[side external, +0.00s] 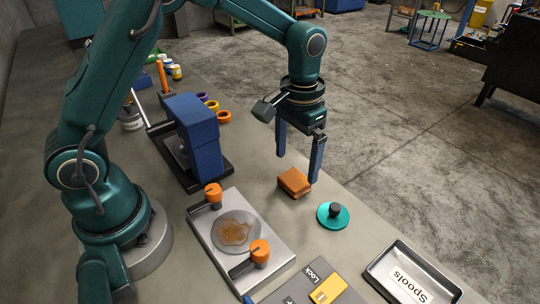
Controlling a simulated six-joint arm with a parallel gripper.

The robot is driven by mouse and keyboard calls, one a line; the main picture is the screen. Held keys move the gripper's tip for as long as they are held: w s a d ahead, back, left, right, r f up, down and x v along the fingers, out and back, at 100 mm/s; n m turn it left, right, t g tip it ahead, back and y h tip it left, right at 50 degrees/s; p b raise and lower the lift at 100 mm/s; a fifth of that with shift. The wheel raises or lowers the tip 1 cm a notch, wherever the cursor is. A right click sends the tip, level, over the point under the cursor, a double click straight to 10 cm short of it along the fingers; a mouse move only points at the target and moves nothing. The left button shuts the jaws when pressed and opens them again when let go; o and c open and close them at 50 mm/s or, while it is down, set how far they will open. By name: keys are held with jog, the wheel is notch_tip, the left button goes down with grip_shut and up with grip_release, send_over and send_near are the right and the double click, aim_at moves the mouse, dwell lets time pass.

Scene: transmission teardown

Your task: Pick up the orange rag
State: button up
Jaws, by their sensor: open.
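The orange rag (294,182) is a small folded block lying on the grey workbench, near its right edge. My gripper (298,167) points down above the rag, with its two long blue fingers spread apart. The right finger comes down close to the rag's right end, and the left finger is up and left of it. Nothing is between the fingers. I cannot tell whether a finger touches the rag.
A teal disc with a dark knob (333,214) sits close to the rag. A metal plate with orange clamps (212,246) lies front left. A blue block fixture (193,135) stands left. A Spools tray (374,268) is at front right.

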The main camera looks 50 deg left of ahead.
aim_at(295, 178)
jog(key=shift+f, duration=2.2)
jog(key=c, duration=1.3)
jog(key=shift+r, duration=0.1)
jog(key=shift+r, duration=0.55)
notch_tip(295, 178, up, 3)
jog(key=shift+w+f, duration=0.1)
jog(key=s+a+r, duration=0.1)
jog(key=a+r, duration=0.1)
jog(key=a, duration=0.1)
jog(key=s+a+r, duration=0.1)
jog(key=a+r, duration=0.1)
jog(key=a, duration=0.2)
jog(key=s+a+r, duration=0.2)
jog(key=a+r, duration=0.1)
jog(key=a, duration=0.1)
